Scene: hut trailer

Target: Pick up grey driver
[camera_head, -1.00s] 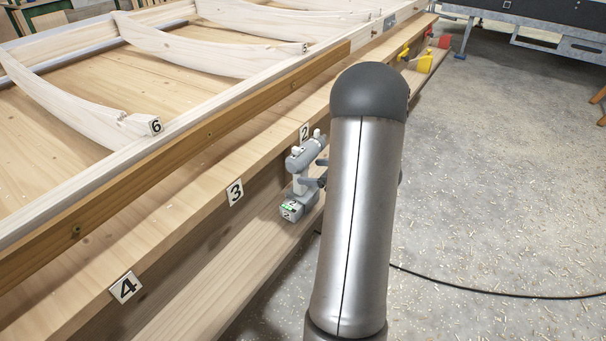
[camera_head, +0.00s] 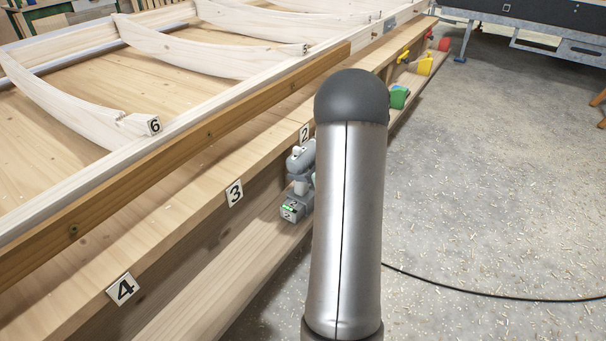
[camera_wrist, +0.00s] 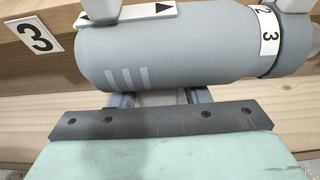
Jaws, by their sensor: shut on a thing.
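The grey driver (camera_head: 299,181) stands upright on the lower wooden ledge, below the number 2 tag, with its battery base down. My arm hides its right side in the head view. In the wrist view its grey barrel (camera_wrist: 165,48) lies across the picture, close in front of me. My gripper (camera_wrist: 160,99) is at the handle just below the barrel, with a blue-grey finger on either side, and is shut on the driver. In the head view my gripper is hidden behind my arm.
The lower ledge (camera_head: 215,262) runs along the workbench with number tags 3 (camera_head: 234,193) and 4 (camera_head: 122,289). A green tool (camera_head: 398,97), a yellow one (camera_head: 425,65) and a red one (camera_head: 444,44) sit farther along it. A black cable (camera_head: 480,291) crosses the open floor.

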